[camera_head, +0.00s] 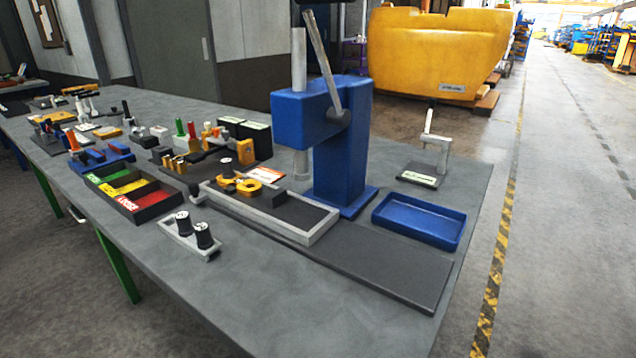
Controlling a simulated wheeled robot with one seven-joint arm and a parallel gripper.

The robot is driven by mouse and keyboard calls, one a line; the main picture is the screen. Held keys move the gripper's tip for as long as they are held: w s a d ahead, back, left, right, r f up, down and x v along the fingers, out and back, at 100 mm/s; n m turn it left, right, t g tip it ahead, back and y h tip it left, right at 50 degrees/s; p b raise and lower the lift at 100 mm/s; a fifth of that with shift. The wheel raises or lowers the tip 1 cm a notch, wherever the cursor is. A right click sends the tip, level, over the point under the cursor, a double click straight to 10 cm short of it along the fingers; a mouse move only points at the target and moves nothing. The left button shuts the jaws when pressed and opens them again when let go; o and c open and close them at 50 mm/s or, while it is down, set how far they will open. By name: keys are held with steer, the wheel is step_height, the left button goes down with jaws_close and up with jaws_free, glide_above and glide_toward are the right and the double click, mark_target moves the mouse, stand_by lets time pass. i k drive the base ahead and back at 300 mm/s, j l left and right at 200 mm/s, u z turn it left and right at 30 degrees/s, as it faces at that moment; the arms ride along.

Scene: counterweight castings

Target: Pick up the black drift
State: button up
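The stand rises from a dark base (418,178) with a pale label. Two black cylinders with pale tops, one (183,223) behind the other (204,236), stand in a small light grey tray (178,242) near the front edge; I cannot tell what they are. My gripper is not in view.
A blue arbor press (345,150) with a long grey lever (322,58) stands left of the stand. An empty blue tray (420,220) lies in front of the stand. A grey-rimmed tray (300,236), a three-colour bin (130,190) and many small parts crowd the left.

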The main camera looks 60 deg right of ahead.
mark_target(227, 164)
steer(key=i+z, duration=0.1)
steer(key=z, duration=0.25)
steer(key=i+z, duration=0.1)
steer(key=z, duration=0.25)
steer(key=i+z, duration=0.1)
steer(key=z, duration=0.3)
steer(key=i+j+z, duration=0.3)
steer(key=i+j, duration=0.2)
steer(key=i+j+z, duration=0.25)
steer(key=i+j, duration=0.15)
steer(key=j, duration=0.2)
steer(key=i+j, duration=0.25)
steer(key=j+z, duration=0.05)
steer(key=j, duration=0.05)
